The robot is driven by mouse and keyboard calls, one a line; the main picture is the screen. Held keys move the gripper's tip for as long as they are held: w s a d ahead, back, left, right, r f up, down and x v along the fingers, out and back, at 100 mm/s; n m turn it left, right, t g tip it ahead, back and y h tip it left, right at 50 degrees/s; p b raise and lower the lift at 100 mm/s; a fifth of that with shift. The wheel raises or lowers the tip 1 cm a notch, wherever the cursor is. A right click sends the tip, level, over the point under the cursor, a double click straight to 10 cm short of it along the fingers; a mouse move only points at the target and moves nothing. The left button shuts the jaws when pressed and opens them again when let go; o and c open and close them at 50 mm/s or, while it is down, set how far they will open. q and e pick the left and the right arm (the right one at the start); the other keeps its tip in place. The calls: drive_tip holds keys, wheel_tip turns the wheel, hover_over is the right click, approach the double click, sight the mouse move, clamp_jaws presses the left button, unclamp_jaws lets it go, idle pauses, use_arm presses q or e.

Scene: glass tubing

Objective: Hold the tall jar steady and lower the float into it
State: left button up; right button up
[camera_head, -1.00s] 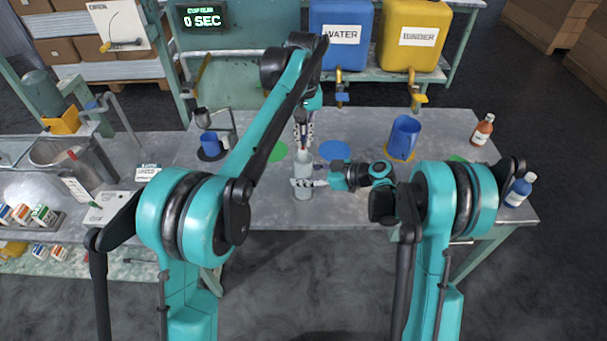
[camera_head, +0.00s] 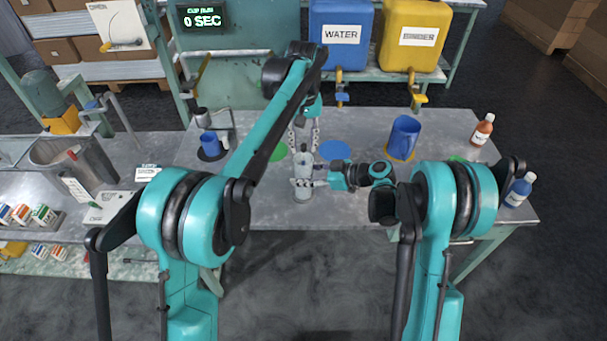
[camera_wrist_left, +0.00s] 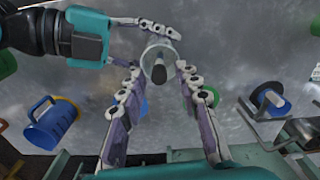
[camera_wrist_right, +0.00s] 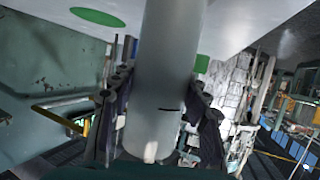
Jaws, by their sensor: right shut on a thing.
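The tall clear jar (camera_head: 303,193) stands upright on the table in the head view. My right gripper (camera_head: 312,183) is shut around its side, and the jar (camera_wrist_right: 168,60) fills the middle of the right wrist view between the fingers. The float (camera_wrist_left: 183,67) shows in the left wrist view as a dark piece at the jar's mouth; its lower part is hard to make out through the glass. My left gripper (camera_head: 304,145) is open above the jar, its fingers apart on both sides of the mouth and holding nothing.
A blue jug (camera_head: 404,138) stands right of the jar, and a blue cup (camera_head: 210,142) to the left. Flat blue (camera_head: 335,150) and green discs lie behind the jar. Brown (camera_head: 482,130) and blue (camera_head: 519,190) bottles stand at the right edge. The table front is clear.

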use_arm(q)
wheel_tip(320, 180, up, 12)
idle(0.5)
use_arm(e)
drive_tip(key=o, duration=1.3)
drive_tip(key=shift+d, duration=0.1)
